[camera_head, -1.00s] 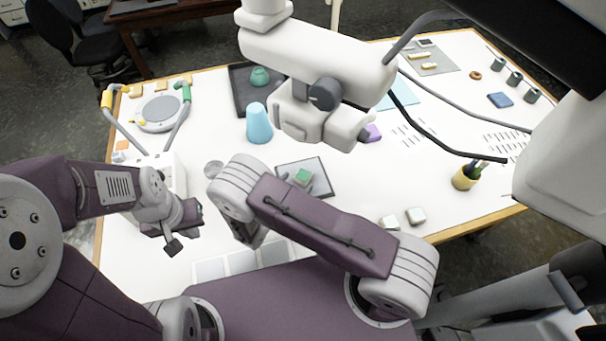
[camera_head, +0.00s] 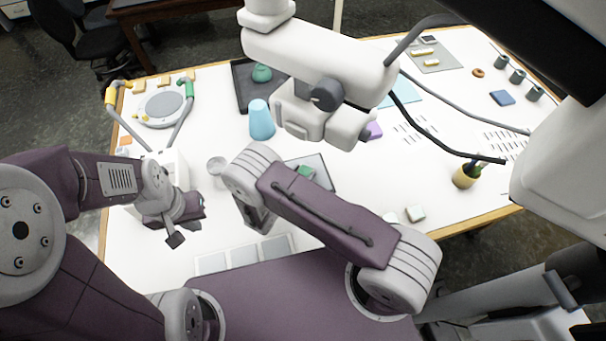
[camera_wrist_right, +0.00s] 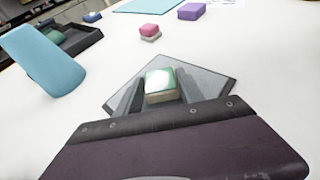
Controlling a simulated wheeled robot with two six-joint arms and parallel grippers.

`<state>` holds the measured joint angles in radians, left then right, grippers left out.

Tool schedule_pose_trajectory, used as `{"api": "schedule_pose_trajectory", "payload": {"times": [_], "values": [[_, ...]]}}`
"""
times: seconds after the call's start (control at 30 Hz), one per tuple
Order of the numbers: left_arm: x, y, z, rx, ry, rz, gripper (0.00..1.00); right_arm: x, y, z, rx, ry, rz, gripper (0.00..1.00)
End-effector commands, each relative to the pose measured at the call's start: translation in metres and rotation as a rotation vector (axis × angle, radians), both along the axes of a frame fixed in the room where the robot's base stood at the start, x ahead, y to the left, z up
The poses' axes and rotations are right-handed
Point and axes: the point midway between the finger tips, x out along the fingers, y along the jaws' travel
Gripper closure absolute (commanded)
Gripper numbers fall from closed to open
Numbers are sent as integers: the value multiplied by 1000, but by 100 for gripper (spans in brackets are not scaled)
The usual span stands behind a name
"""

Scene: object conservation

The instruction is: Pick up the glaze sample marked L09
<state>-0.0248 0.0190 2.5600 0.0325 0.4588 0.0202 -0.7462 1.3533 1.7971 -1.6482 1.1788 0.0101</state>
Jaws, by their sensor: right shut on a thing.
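A small block with a glossy green top and pale sides (camera_wrist_right: 160,84) sits between the fingers of my right gripper (camera_wrist_right: 165,82) in the right wrist view. The right gripper is shut on it, over a dark grey mat (camera_wrist_right: 218,84). I cannot tell whether the block touches the mat. No marking is legible. In the head view the green block (camera_head: 305,171) shows only partly, behind my right arm, and the right fingers are hidden. My left gripper (camera_head: 189,222) hangs at the left, away from the block; its jaw opening is unclear.
A blue tapered cup (camera_head: 262,120) stands behind the mat; a pink-topped block (camera_wrist_right: 150,31) and a purple block (camera_head: 373,131) lie farther back. A small pale block (camera_head: 415,213) lies near the front edge. A yellow pot (camera_head: 464,177) stands at the right.

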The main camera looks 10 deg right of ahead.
Motion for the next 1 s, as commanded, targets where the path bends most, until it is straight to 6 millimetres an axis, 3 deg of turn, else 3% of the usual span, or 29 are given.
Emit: {"api": "schedule_pose_trajectory", "payload": {"times": [0.23, 0.63, 0.7, 1.0], "values": [[0, 0, -16, 0, 0, 0, 100, 1, 1, 37, 4, -5, 1, 100], [0, 0, -37, 0, 0, 0, 100, -70, -61, 89, 0, -1, 1, 100], [0, 0, -28, 0, 1, 0, 100, -78, -68, 101, -3, 1, 1, 100], [0, 0, -25, 0, 0, 0, 100, -88, -77, 107, 0, 0, 0, 100]]}}
